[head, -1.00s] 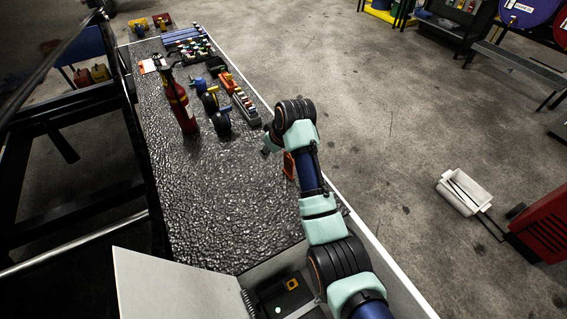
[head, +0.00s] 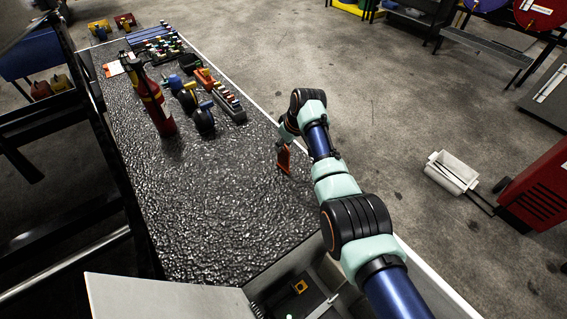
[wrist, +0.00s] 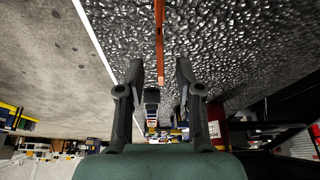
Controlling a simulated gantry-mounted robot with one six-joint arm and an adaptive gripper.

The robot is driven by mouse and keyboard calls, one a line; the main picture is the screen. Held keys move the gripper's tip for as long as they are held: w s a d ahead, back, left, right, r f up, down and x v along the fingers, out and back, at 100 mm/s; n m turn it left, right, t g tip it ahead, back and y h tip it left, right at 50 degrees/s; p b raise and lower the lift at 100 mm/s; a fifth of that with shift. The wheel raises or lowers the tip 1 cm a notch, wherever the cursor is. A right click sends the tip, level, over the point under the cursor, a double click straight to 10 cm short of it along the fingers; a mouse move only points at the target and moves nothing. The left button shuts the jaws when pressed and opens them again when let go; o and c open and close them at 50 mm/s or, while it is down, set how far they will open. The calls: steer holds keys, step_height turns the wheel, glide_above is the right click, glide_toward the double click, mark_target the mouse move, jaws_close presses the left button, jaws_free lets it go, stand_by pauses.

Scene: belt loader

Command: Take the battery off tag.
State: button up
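An upright orange-red, plate-like piece (head: 284,158), which looks like the tag, stands near the right edge of the dark, bumpy belt surface. My gripper (head: 280,143) is beside it, partly hidden by my wrist in the head view. In the wrist view the orange piece (wrist: 159,40) shows edge-on as a thin strip between the two fingers of my gripper (wrist: 158,68). The fingers are spread, with a gap on each side of the strip. I cannot read any writing on it. Another flat white and orange card (head: 113,69) lies at the far left of the belt.
A red extinguisher (head: 153,103), dark round-bodied items (head: 203,119) and a rack of small coloured pieces (head: 229,102) stand farther up the belt. An open box (head: 255,296) with a yellow part (head: 299,287) is at the near end. The middle of the belt is clear.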

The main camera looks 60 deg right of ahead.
steer(key=shift+w+f, duration=0.1)
steer(key=shift+f, duration=0.25)
jaws_close()
steer(key=shift+r, duration=0.1)
step_height(320, 180, up, 20)
steer(key=p, duration=0.5)
